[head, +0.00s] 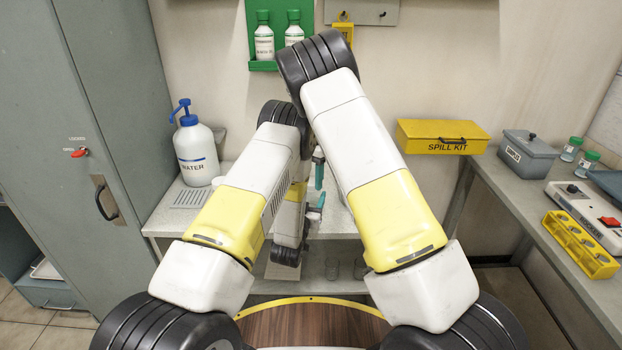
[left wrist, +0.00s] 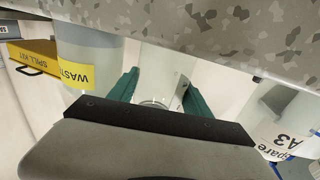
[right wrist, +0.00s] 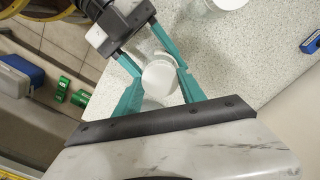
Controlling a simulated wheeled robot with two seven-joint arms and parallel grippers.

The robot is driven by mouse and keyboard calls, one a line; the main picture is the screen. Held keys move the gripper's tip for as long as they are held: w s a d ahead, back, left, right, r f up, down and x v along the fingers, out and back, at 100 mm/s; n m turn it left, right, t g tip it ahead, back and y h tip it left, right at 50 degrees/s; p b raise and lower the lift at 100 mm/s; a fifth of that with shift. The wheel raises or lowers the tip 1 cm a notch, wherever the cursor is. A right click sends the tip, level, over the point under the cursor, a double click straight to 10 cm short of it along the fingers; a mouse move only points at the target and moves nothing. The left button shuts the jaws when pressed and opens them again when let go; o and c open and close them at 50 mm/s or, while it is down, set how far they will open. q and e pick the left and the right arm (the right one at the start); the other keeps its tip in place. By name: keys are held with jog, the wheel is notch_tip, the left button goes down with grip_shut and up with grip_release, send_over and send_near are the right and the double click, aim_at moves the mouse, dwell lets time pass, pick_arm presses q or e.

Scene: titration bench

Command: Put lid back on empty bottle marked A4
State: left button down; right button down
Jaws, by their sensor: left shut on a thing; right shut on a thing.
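In the right wrist view, my right gripper (right wrist: 158,72) is shut on a round white lid (right wrist: 160,77). A clear bottle (right wrist: 152,104) shows partly beneath the lid. Whether the lid touches its mouth, I cannot tell. My left gripper (right wrist: 143,50) reaches in from the upper left of that view with its fingers at the bottle. In the left wrist view, my left gripper (left wrist: 161,95) is shut on the clear bottle (left wrist: 152,103), mostly hidden behind the gripper's body. No A4 mark is readable. In the head view my arms hide the bottle and lid.
A bottle marked Spare A3 (left wrist: 285,135) stands close on the right in the left wrist view. A waste container (left wrist: 85,55) is on the left. A water bottle (head: 196,150) stands at the bench's left.

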jog(key=shift+m, duration=0.8)
jog(key=c, duration=0.7)
grip_release()
jog(key=shift+r, duration=2.3)
jog(key=shift+c, duration=0.3)
